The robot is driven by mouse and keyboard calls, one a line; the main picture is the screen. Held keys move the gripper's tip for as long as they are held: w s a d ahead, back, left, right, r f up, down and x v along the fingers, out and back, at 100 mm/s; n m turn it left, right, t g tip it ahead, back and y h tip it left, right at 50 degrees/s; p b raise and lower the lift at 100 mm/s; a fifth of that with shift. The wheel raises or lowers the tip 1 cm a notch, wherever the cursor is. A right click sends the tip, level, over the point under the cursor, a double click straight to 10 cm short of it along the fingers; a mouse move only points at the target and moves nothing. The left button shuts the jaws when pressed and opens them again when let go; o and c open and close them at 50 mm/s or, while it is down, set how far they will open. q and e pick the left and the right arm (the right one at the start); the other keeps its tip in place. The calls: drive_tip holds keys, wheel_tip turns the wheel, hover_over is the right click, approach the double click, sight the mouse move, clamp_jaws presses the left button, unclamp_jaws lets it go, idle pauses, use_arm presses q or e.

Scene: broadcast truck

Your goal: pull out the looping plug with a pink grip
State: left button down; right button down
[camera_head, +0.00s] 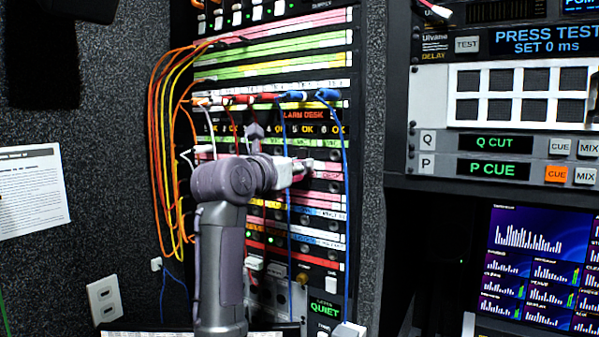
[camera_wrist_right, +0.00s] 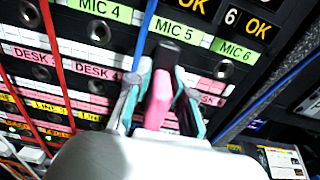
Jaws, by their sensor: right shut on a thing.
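The plug with a pink grip (camera_wrist_right: 157,102) stands between my right fingers in the right wrist view, with a dark block-like part beyond it toward the panel. My right gripper (camera_wrist_right: 157,98) is shut on the pink grip, one teal-edged finger on each side. Whether the plug's tip sits in a jack is hidden. In the head view my right gripper (camera_head: 303,168) reaches to the patch panel (camera_head: 272,228) from the left, and its fingers cover the plug. My left gripper is not in view.
Orange and yellow cables (camera_head: 160,130) loop at the panel's left. A blue cable (camera_head: 346,190) hangs just right of my gripper, and a red cable (camera_wrist_right: 55,60) crosses the labelled jack rows. The broadcast console (camera_head: 500,110) stands at the right.

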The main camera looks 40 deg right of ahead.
drive_tip(key=shift+s+a+f, duration=0.1)
drive_tip(key=shift+s+a, duration=0.05)
drive_tip(key=shift+a, duration=0.4)
drive_tip(key=shift+a, duration=0.2)
drive_tip(key=shift+s+a+b, duration=0.1)
drive_tip(key=shift+a+b, duration=0.15)
drive_tip(key=shift+b, duration=0.05)
drive_tip(key=shift+s+a, duration=0.2)
drive_tip(key=shift+a, duration=0.45)
idle(0.8)
drive_tip(key=shift+b+v, duration=0.55)
drive_tip(key=shift+v, duration=1)
drive_tip(key=v, duration=0.3)
drive_tip(key=shift+b, duration=0.3)
